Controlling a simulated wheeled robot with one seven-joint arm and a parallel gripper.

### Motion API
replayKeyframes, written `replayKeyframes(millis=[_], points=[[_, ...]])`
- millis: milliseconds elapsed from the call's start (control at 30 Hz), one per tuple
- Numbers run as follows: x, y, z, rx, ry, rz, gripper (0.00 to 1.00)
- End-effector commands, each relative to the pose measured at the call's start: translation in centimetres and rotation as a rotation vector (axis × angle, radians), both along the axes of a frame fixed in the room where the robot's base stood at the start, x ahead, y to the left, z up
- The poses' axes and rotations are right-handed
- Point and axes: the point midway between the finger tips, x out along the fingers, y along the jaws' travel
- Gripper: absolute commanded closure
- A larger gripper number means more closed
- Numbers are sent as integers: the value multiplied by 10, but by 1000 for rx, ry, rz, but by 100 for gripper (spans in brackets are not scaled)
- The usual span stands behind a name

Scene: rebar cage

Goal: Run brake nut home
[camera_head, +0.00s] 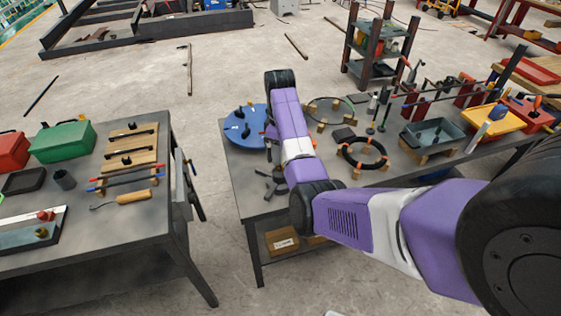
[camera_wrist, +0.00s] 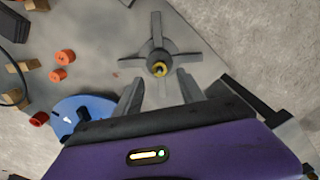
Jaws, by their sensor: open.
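In the wrist view, a grey piece with several arms (camera_wrist: 162,48) lies on the grey table. In the head view, dark arms of that piece (camera_head: 272,188) show left of my purple arm. The yellow part and my gripper are hidden there.
A blue disc (camera_head: 238,131) with black knobs lies close by; it also shows in the wrist view (camera_wrist: 88,108). Orange pieces (camera_wrist: 65,57) stand left of the grey piece. A black ring on orange supports (camera_head: 345,158) lies right of my arm. A second table (camera_head: 150,220) stands left.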

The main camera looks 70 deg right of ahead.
Motion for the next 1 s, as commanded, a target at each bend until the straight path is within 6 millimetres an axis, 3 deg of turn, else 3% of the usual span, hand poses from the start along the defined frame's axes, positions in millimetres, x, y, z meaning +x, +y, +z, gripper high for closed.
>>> replayKeyframes(millis=[300,667,700,933,1000], points=[[0,0,-42,1,2,0,54],[0,0,-50,-1,1,0,54],[0,0,-50,-1,1,0,56],[0,0,-50,-1,1,1,100],[0,0,-50,-1,1,1,100]])
